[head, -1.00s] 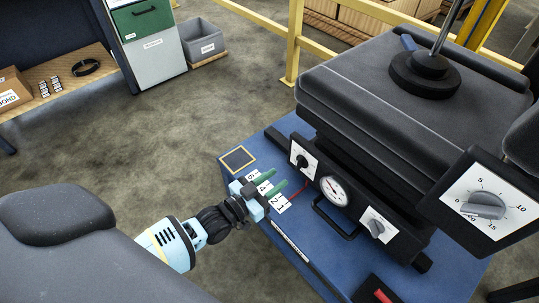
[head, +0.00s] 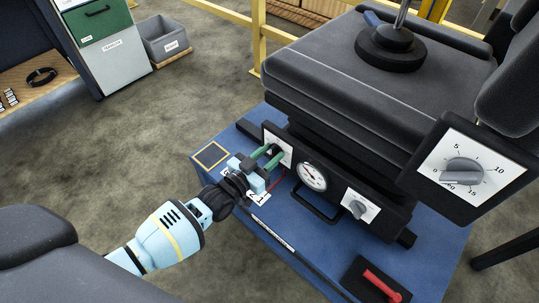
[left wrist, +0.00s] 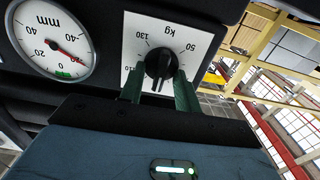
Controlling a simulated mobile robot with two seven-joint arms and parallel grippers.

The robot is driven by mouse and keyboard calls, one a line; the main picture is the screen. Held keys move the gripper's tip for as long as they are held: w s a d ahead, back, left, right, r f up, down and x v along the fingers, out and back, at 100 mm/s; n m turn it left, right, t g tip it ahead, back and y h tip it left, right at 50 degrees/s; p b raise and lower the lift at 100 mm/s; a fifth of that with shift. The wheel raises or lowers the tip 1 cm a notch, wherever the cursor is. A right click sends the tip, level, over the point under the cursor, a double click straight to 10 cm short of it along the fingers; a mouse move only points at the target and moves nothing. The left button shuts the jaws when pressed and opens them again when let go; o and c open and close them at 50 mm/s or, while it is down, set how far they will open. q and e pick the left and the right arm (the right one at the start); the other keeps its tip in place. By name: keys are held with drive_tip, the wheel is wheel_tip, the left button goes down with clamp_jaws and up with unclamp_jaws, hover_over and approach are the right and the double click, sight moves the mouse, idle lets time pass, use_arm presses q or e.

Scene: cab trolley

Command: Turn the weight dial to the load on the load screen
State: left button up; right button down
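The weight dial is a black knob (left wrist: 159,63) on a white plate marked kg, with 50 and 130 readable in the left wrist view. In the head view its plate (head: 287,157) is partly hidden behind my fingers. My left gripper (head: 274,152) is at the dial, its green fingers apart on either side of the knob; the left wrist view shows the fingers (left wrist: 160,90) too. A gap seems to remain beside the knob. White cards with dark digits (head: 260,198) on the blue platform are partly hidden by my gripper; I cannot tell whether they are the load screen. My right gripper is not in view.
A round mm gauge (head: 312,177) and another small dial (head: 358,209) sit on the same black panel. A black handle (head: 318,208) sticks out below. A larger dial (head: 464,171) is at right, a red lever (head: 381,285) at the platform's front. The seat (head: 400,90) overhangs the panel.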

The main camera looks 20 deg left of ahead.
use_arm(q)
clamp_jaws()
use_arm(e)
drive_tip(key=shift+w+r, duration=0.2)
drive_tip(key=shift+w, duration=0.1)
